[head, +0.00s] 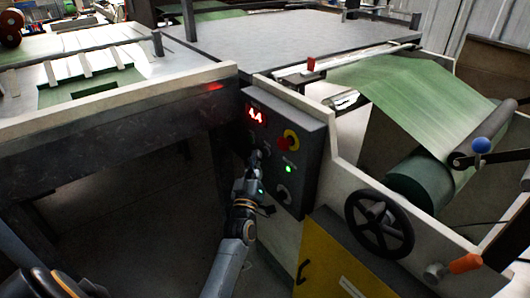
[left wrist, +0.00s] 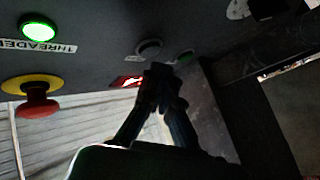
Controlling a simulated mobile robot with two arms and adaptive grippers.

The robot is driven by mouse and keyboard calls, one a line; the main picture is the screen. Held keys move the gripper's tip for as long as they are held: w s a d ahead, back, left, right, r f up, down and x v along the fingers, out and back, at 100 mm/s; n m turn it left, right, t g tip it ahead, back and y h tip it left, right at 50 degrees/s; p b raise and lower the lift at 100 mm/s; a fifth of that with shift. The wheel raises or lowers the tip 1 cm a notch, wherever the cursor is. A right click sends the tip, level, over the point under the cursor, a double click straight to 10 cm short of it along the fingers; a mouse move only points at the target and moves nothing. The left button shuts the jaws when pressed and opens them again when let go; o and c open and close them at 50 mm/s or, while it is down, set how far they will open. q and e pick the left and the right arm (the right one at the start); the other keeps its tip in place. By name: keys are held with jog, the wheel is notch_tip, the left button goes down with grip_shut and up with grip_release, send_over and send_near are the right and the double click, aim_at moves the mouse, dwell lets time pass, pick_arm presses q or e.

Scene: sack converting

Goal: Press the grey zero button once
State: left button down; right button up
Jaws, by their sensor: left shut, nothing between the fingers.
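The dark control panel (head: 308,150) is on the machine's side in the head view. The grey button (left wrist: 150,47) shows in the left wrist view as a round cap just above my fingertips. My left gripper (head: 257,158) is shut and empty, with its tips at the panel below the red digit display (head: 257,114). In the left wrist view the closed fingertips (left wrist: 161,70) are close to the grey button; I cannot tell whether they touch it. In the head view the gripper hides that part of the panel. My right gripper is not in view.
A red stop button on yellow (head: 289,141) and a lit green button (head: 289,169) are right of my gripper, with a knob (head: 284,194) below. A black handwheel (head: 379,224) and green sack web (head: 420,95) are farther right. Open space lies left of my arm.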

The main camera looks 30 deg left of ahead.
pick_arm(q)
jog(key=shift+w+d, duration=0.2)
jog(key=shift+w, duration=0.1)
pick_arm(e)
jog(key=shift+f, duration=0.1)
pick_arm(q)
jog(key=shift+w, duration=0.2)
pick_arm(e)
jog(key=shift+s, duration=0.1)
pick_arm(q)
jog(key=shift+w+d, duration=0.15)
jog(key=shift+w, duration=0.05)
dwell(0.4)
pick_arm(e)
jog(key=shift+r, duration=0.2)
pick_arm(q)
jog(key=shift+s, duration=0.3)
jog(key=shift+s+a+p, duration=0.35)
jog(key=shift+s+p, duration=0.05)
jog(key=shift+s, duration=0.05)
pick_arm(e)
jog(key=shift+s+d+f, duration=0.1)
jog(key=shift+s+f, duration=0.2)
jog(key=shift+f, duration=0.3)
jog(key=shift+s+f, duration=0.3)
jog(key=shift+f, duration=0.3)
